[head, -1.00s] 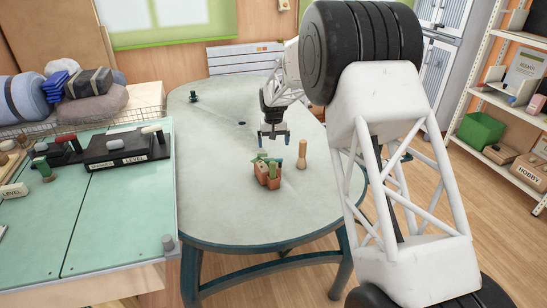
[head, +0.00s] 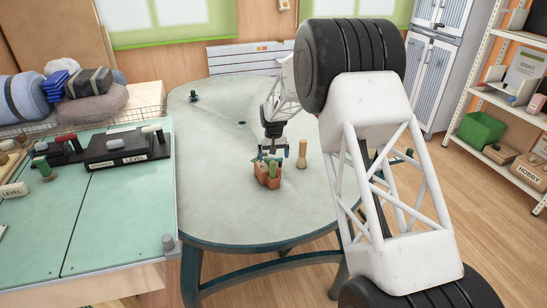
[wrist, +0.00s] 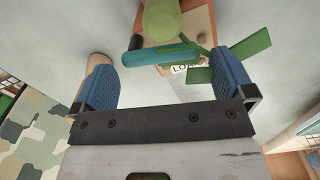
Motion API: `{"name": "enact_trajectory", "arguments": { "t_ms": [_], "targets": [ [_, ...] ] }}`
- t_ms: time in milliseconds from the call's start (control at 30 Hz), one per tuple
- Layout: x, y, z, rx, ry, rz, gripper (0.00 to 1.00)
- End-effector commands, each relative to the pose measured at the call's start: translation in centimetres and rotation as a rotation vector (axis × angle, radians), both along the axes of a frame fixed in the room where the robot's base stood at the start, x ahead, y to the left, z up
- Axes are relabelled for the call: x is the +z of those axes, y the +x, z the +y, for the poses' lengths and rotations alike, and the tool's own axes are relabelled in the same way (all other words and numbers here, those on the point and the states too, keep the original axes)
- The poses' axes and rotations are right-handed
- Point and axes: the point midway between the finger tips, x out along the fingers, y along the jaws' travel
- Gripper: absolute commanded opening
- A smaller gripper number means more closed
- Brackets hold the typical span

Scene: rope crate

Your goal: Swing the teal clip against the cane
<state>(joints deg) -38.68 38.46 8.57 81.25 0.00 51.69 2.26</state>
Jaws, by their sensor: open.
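My gripper (head: 272,155) is open, pointing down just above a terracotta planter (head: 260,174) on the oval table. In the wrist view, its two blue fingers (wrist: 167,80) are wide apart. The teal clip (wrist: 158,57) is a short bar lying across the gap ahead of the fingertips, apart from both. A green rounded stem (wrist: 172,22) stands beside the bar, with flat green leaves (wrist: 215,75) near the right finger. A small dark brown end (wrist: 136,42) shows by the teal bar; I cannot tell whether it is the cane. In the head view my gripper partly hides the clip.
A wooden peg (head: 302,155) stands just right of the planter. A small dark object (head: 194,96) sits at the table's far left. A green-topped workbench (head: 110,215) with levers stands at the left.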

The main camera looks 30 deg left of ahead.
Motion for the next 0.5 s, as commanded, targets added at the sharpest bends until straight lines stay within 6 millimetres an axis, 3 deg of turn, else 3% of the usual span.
{"name": "enact_trajectory", "arguments": {
  "t_ms": [200,500],
  "targets": [
    [-1.18,-0.02,-0.02,0.0,-0.001,0.001,1.0],
    [-1.29,-0.02,-0.02,0.0,-0.001,0.001,1.0]
  ]
}}
